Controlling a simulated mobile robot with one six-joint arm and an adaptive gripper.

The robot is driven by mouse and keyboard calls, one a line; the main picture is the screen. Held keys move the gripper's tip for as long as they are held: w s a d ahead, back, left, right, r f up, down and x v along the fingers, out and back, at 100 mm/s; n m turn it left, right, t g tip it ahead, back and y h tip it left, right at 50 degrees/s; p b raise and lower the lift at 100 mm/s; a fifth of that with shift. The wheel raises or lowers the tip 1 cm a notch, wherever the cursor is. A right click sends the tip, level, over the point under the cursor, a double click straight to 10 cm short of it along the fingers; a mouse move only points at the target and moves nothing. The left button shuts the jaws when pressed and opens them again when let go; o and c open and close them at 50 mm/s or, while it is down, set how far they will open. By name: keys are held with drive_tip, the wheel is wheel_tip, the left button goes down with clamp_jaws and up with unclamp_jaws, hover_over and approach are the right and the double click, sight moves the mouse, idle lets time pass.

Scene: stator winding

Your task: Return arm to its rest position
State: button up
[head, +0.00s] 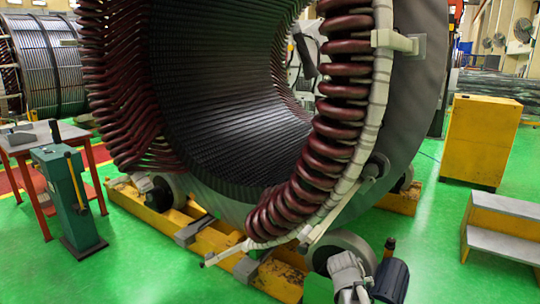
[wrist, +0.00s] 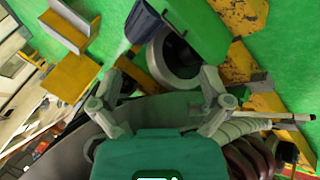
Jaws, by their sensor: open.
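In the wrist view my gripper (wrist: 163,92) is open, its two grey fingers spread apart with nothing held between them. The big stator (head: 425,95) fills the middle of the head view, with dark red coil ends around its bore and a pale ring with wrapped leads along the right side. Part of its coil end (wrist: 245,155) shows at the lower right of the wrist view, close to the gripper. A roller wheel (wrist: 172,55) lies beyond the fingers.
The stator rests on a yellow roller base (head: 150,212) with a dark blue motor (head: 390,282) at the front right. A yellow cabinet (head: 480,140) and steps (head: 502,222) stand right. A green post (head: 65,195) and red-legged table (head: 70,132) stand left.

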drive_tip(key=s+a+f+m+g+y, duration=0.1)
drive_tip(key=s+a+f+g+y, duration=0.15)
drive_tip(key=s+a, duration=0.35)
drive_tip(key=s+a+f+g+y, duration=0.1)
drive_tip(key=s+a+g+y, duration=0.15)
drive_tip(key=s+a, duration=0.25)
wheel_tip(320, 180, up, 14)
drive_tip(key=t+p, duration=0.1)
drive_tip(key=p, duration=1.2)
drive_tip(key=shift+y+p, duration=0.3)
drive_tip(key=shift+p, duration=0.05)
drive_tip(key=shift+s+d, duration=0.1)
